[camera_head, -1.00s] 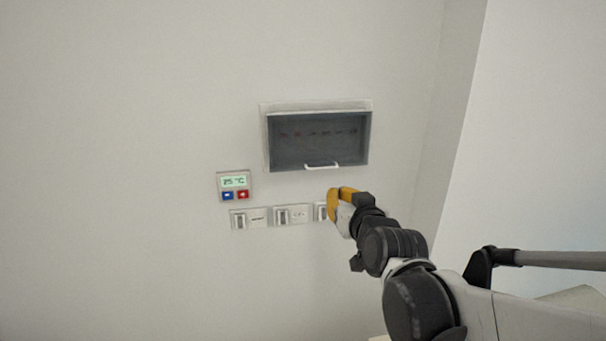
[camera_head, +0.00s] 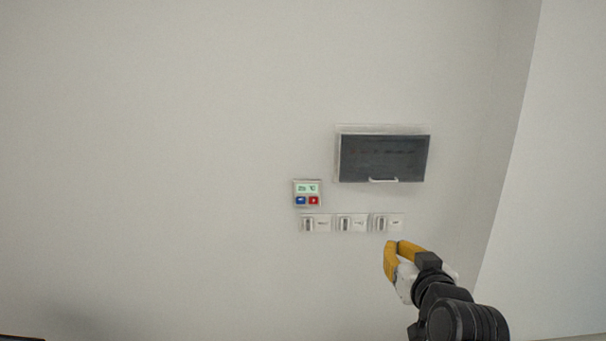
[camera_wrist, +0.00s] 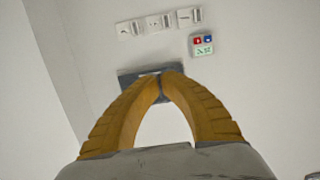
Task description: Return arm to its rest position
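My gripper (camera_head: 393,249) has two yellow fingers and shows in the head view below the right-hand wall switch. In the wrist view, the fingers (camera_wrist: 161,77) arch inward and their tips meet, with nothing held between them. The gripper looks shut and empty. My dark, jointed arm runs from it to the lower right edge of the head view.
A wall box (camera_head: 384,158) with a dark front and pale handle (camera_head: 383,180) is above the gripper. The left wall is bare; a wall corner stands at right.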

